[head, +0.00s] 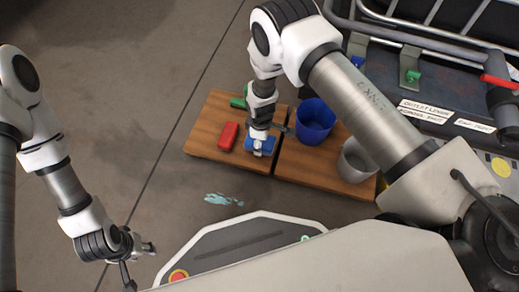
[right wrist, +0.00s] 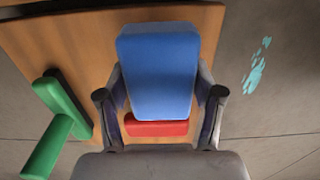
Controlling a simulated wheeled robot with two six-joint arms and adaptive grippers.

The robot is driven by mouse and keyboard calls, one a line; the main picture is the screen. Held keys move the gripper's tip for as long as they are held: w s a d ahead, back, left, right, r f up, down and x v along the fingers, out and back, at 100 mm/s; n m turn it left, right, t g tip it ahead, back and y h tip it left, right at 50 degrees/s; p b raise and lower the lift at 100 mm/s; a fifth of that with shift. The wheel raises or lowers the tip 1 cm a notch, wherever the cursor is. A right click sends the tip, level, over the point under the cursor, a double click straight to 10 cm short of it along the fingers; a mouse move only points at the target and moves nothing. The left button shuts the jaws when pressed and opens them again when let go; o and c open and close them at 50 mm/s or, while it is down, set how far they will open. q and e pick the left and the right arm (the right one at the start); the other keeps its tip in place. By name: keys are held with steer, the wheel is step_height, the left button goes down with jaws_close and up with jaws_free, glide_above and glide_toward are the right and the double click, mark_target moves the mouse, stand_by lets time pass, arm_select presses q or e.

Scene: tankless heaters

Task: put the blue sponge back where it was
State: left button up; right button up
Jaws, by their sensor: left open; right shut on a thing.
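The blue sponge (head: 261,147) is over the front right part of the left wooden board (head: 205,143) in the head view. I cannot tell whether it touches the board. My right gripper (head: 263,137) points down at it. In the right wrist view the blue sponge (right wrist: 158,72) sits between the two fingers of my right gripper (right wrist: 160,108), which is shut on it. A red block (head: 228,136) lies on the board to its left; it shows partly behind the sponge in the right wrist view (right wrist: 155,128). My left gripper (head: 146,248) is open and empty over the floor at lower left.
A green object (head: 238,102) lies at the board's back, partly hidden by my right arm. A blue bucket (head: 315,118) and a grey cup (head: 352,162) stand on the right board (head: 300,165). A cart with metal rails (head: 420,40) is at upper right. Floor at left is clear.

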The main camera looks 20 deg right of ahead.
steer(key=shift+w+f+b, duration=0.2)
steer(key=shift+w+b, duration=0.3)
steer(key=shift+w, duration=0.25)
step_height(320, 180, down, 3)
steer(key=b, duration=0.2)
steer(key=shift+s+f+b, duration=0.15)
steer(key=shift+f+b, duration=0.05)
steer(key=shift+b, duration=0.2)
steer(key=shift+r, duration=0.25)
steer(key=shift+c, duration=0.5)
steer(key=shift+f, duration=0.2)
steer(key=o, duration=1.2)
steer(key=shift+r, duration=0.1)
